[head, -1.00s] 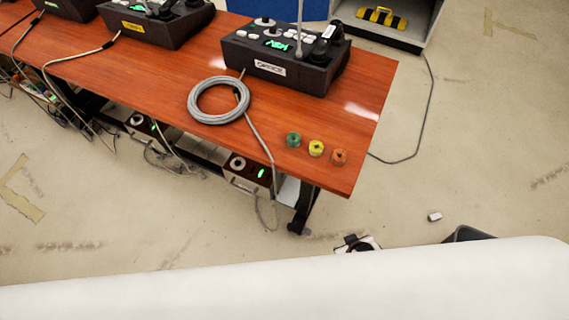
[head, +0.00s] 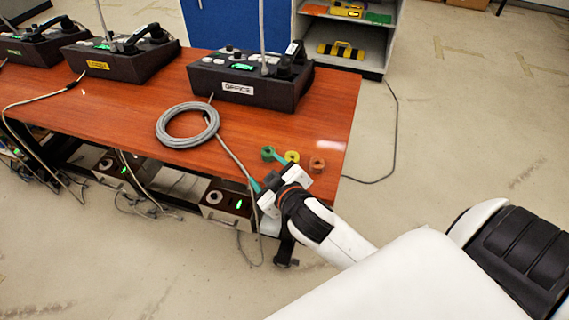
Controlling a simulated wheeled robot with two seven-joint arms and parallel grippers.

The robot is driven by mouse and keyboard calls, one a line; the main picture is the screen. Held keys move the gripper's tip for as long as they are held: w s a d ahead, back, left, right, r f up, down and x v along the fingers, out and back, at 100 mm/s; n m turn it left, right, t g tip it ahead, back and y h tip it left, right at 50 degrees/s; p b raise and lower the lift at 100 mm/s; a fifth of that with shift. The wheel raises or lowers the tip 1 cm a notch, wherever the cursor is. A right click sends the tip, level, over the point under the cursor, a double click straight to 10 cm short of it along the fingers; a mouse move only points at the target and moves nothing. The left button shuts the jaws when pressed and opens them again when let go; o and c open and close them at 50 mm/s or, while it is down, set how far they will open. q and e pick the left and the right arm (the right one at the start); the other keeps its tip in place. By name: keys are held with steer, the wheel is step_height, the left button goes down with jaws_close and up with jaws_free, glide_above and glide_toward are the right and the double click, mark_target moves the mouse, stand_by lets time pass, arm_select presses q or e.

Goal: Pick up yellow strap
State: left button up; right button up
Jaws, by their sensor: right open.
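The yellow strap (head: 292,156) is a small yellow roll on the wooden table (head: 130,118) near its front right corner. It sits between a green roll (head: 267,153) on its left and an orange roll (head: 317,164) on its right. My right gripper (head: 267,171) is open at the table's front edge, just in front of the rolls, with its teal fingers spread. One finger shows close to the green and yellow rolls; I cannot tell whether it touches them. Nothing is between the fingers. My left gripper is not in view.
A coiled grey cable (head: 188,126) lies left of the rolls, its tail running to the front edge. The black OFFICE paging phone (head: 245,90) stands behind. More phones stand to the left. A shelf (head: 345,58) with yellow items is at the back. The floor right of the table is open.

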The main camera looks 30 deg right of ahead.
steer(key=w+a+r+n+t+y, duration=0.3)
steer(key=w+r+n+t, duration=0.15)
steer(key=r, duration=0.45)
steer(key=a+r+n+g+y, duration=0.2)
steer(key=a+r+n+y, duration=0.65)
steer(key=n+y, duration=0.4)
steer(key=n+g+h, duration=1.3)
steer(key=g+h, duration=0.2)
glide_toward(292, 157)
step_height(292, 157, down, 3)
steer(key=shift+f+t, duration=0.1)
steer(key=shift+t, duration=0.15)
steer(key=shift+n, duration=0.3)
steer(key=shift+w+d+f+p, duration=0.1)
steer(key=shift+w+f+p, duration=0.05)
steer(key=shift+f, duration=0.75)
steer(key=shift+w+d+f+p, duration=0.1)
steer(key=shift+w+f+p, duration=0.1)
steer(key=shift+f, duration=0.7)
steer(key=shift+w+f+p, duration=0.1)
steer(key=shift+w+f, duration=0.05)
steer(key=shift+f, duration=0.7)
steer(key=c, duration=1.1)
